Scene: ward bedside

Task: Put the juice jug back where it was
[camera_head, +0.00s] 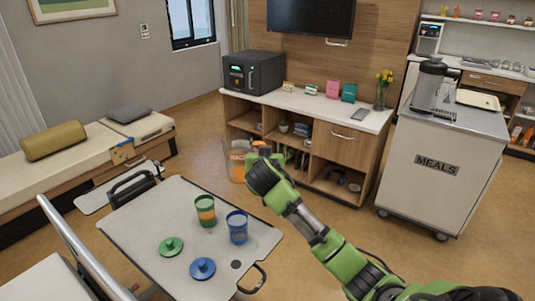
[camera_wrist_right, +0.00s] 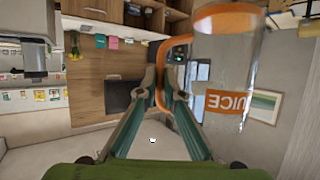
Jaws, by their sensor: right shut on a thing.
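The juice jug (camera_head: 236,162) is clear with an orange handle, rim and label. It is held in the air beyond the far edge of the overbed table (camera_head: 145,217), in front of the low wooden cabinet. My right gripper (camera_head: 256,156) is at the jug's right side, shut on its handle. In the right wrist view the jug (camera_wrist_right: 222,75) is to the right of the fingers (camera_wrist_right: 162,88), which close on the orange handle. The jug's label reads JUICE, inverted there and partly cut off. My left gripper is out of view.
A green cup (camera_head: 205,211) with an orange band and a blue cup (camera_head: 237,227) stand on the overbed table, with a green lid (camera_head: 171,246) and a blue lid (camera_head: 202,268). The MEALS cart (camera_head: 430,180) at right carries a grey dispenser (camera_head: 428,85) and a tray (camera_head: 478,100).

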